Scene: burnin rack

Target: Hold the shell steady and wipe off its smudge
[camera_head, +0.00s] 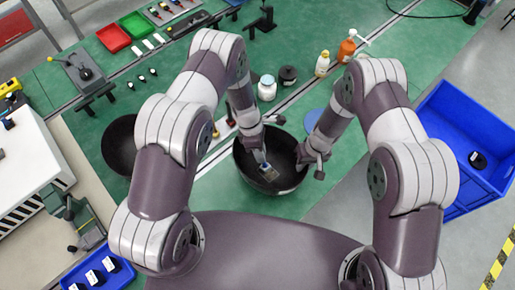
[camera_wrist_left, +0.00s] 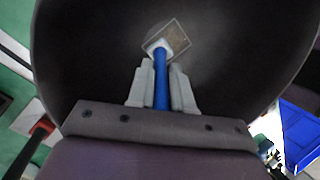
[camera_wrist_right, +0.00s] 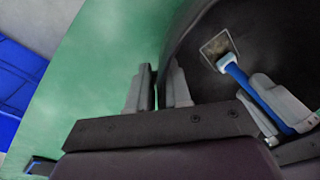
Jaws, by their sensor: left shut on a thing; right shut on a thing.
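The shell (camera_head: 243,168) is a dark, deep bowl on the green table in front of me. My left gripper (camera_head: 258,150) is shut on a wiper with a blue handle (camera_wrist_left: 161,88), inside the shell. The wiper's square head (camera_wrist_left: 167,41) is at the shell's inner wall; I cannot tell whether it touches. A brownish patch shows within the square; I cannot tell whether it is on the head or the shell. A faint pale haze surrounds it. My right gripper (camera_head: 313,163) is shut on the shell's right rim, which runs between its fingers (camera_wrist_right: 160,90).
A second dark bowl (camera_head: 117,150) stands at the left. A white jar (camera_head: 267,90), a dark jar (camera_head: 288,76), a pale bottle (camera_head: 322,66) and an orange bottle (camera_head: 346,49) stand behind the shell. A blue disc (camera_head: 311,119) lies nearby. A blue crate (camera_head: 437,112) is at the right.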

